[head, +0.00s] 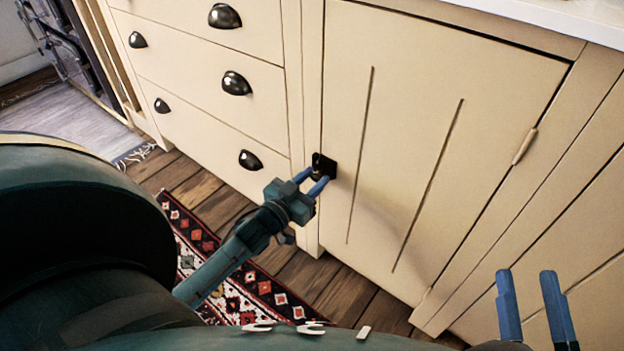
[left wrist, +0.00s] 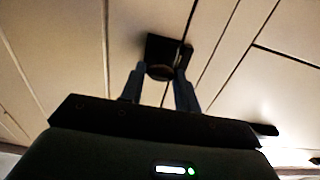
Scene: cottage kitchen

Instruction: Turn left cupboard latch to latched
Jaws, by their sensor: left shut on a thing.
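The left cupboard latch (head: 324,165) is a small black plate with a knob on the left edge of the cream cupboard door (head: 405,150). The door looks closed. My left gripper (head: 312,177) reaches it from the lower left and is shut on its knob. The left wrist view shows the dark latch plate (left wrist: 165,48) and the round knob between my left gripper's fingertips (left wrist: 160,72). The knob's turn angle is hard to tell, as the fingers partly cover it. My right gripper (head: 530,290) is at the lower right, its two blue fingers apart and empty.
Drawers with black cup handles (head: 236,83) stand left of the door. A patterned red rug (head: 240,290) lies on the wooden floor (head: 300,275) below. A pale worktop (head: 570,18) runs above the door. A dark stove (head: 65,45) is at the far left.

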